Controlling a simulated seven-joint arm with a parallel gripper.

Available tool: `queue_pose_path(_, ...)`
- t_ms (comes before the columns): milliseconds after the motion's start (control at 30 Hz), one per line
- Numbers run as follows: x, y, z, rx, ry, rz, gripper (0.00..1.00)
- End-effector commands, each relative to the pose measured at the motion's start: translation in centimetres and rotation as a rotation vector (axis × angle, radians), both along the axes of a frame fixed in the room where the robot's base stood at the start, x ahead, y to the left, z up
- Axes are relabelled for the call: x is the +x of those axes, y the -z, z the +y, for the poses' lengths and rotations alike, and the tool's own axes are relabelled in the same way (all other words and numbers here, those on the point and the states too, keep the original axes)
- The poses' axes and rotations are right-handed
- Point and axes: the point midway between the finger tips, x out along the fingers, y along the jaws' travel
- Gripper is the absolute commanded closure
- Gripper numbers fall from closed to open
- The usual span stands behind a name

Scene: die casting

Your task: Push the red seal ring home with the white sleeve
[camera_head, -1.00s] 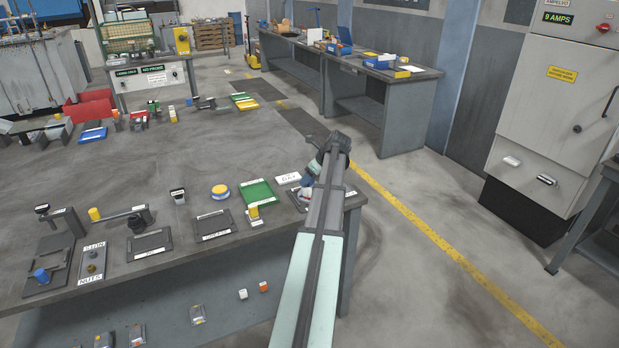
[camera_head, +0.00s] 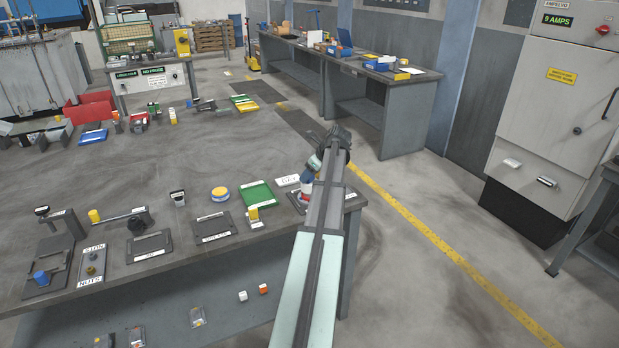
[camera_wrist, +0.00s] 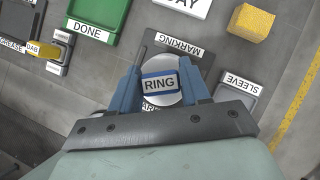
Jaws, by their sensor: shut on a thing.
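My gripper (camera_wrist: 161,90) is shut on the blue-edged grip (camera_wrist: 160,76), labelled RING, of what looks like the white sleeve (camera_wrist: 164,99). In the wrist view the sleeve's round white body shows below the label, over the dark plate labelled MARKING (camera_wrist: 204,62). In the head view my gripper (camera_head: 313,164) is at the table's right corner, with the white and blue piece (camera_head: 307,184) below it. A little red shows low at its foot, too small to tell whether it is the seal ring or how it is seated.
The SLEEVE tray (camera_wrist: 236,94), right of the plate, looks empty. The green DONE tray (camera_wrist: 98,12) and a yellow block (camera_wrist: 251,24) lie farther back. Grey fixtures and a yellow disc (camera_head: 220,192) stand left on the table. The table's edge is close on the right.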

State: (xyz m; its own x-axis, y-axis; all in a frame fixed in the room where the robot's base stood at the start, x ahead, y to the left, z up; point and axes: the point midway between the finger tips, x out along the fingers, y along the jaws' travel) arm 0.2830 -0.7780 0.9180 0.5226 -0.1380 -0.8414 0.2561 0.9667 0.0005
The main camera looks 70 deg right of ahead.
Motion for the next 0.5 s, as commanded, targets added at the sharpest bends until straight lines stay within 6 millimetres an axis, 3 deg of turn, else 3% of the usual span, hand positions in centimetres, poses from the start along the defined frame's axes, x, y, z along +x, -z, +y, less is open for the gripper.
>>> queue_pose_path(500,0.0,-2.6,-0.1,-0.001,0.001,-0.001,0.96)
